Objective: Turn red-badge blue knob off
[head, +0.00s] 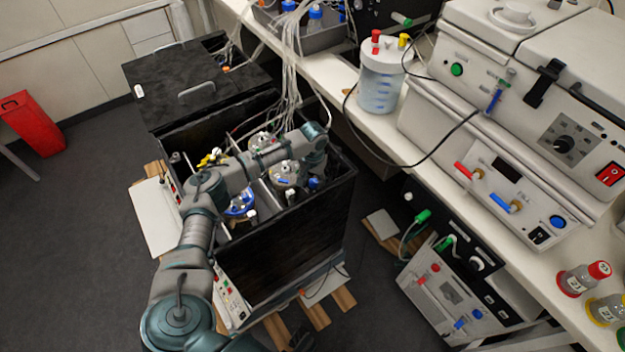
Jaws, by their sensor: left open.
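My left arm reaches up from the bottom over an open black box (300,245). My left gripper (316,165) is at its far end, open and pointing down inside the box's right side. A small blue knob (314,184) shows just below the gripper; I cannot tell whether they touch. A larger blue part (240,204) sits on a vessel farther left in the box, partly behind my arm. No red badge can be made out on either, so I cannot tell which is the red-badge knob. My right gripper is not in view.
Pale tubes rise from the box's back. A white bench (400,140) on the right holds a clear jar (380,85), a large white instrument (510,110) and bottles (585,278). A control unit (460,290) stands below it. A red bin (32,122) is far left.

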